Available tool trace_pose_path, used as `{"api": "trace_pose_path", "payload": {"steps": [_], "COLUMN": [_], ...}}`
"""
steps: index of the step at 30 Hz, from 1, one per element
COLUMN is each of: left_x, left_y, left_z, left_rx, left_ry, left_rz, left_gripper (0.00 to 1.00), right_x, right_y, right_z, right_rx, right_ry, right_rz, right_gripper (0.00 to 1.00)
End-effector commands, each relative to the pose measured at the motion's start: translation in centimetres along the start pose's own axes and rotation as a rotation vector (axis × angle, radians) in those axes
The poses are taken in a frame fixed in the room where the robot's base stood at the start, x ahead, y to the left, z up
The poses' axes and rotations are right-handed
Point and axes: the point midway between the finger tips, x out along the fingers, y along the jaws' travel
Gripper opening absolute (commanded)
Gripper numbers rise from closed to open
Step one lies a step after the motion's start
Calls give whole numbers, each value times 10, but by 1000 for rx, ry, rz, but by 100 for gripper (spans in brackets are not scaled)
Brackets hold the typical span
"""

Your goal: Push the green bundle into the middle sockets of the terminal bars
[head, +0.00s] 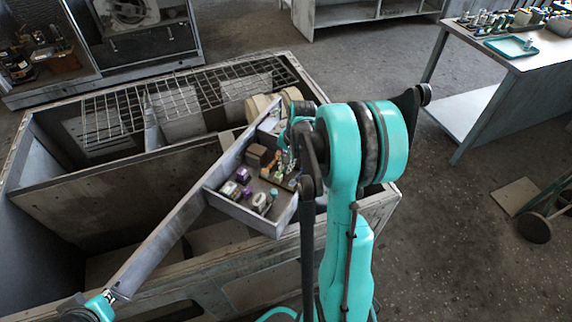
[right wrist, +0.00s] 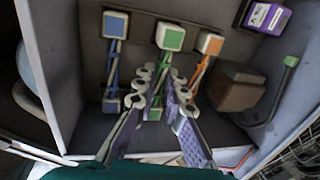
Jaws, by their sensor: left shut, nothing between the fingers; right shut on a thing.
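The green bundle (right wrist: 169,36) stands in the middle of a row in the right wrist view, between a blue bundle (right wrist: 115,24) and an orange bundle (right wrist: 210,43). Its green-topped end block is at a dark upper terminal bar (right wrist: 142,16); its wires run down between my fingers. My right gripper (right wrist: 160,75) is shut on the green bundle. The fingers hide part of the wires and the lower end, so I cannot tell how deep either end sits. In the head view my right arm mostly hides that gripper. My left gripper (head: 110,297) is shut and empty at the lower left.
The grey compartment (head: 240,210) holds the bundles, a brown block (right wrist: 235,87), which stands right of my fingers, and purple-topped parts (right wrist: 268,15). A large housing (head: 90,205) with a wire grid (head: 185,95) surrounds it. A table with a teal tray (head: 512,46) stands far right.

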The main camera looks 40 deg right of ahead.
Motion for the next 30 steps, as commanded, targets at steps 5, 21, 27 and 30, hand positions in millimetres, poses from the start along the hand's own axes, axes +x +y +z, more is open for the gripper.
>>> {"api": "trace_pose_path", "payload": {"steps": [5, 21, 27, 30], "left_x": [3, 7, 7, 7], "left_y": [0, 0, 0, 0], "left_z": [2, 5, 5, 5], "left_rx": [0, 0, 0, 0], "left_ry": [0, 0, 0, 0], "left_rz": [0, 0, 0, 0], "left_gripper": [0, 0, 0, 0], "right_x": [4, 10, 9, 2], "right_y": [1, 2, 2, 2], "right_z": [0, 0, 0, 0], "right_rx": [0, 0, 0, 0], "right_ry": [0, 0, 0, 0], "right_rz": [0, 0, 0, 0], "right_gripper": [0, 35, 35, 35]}}
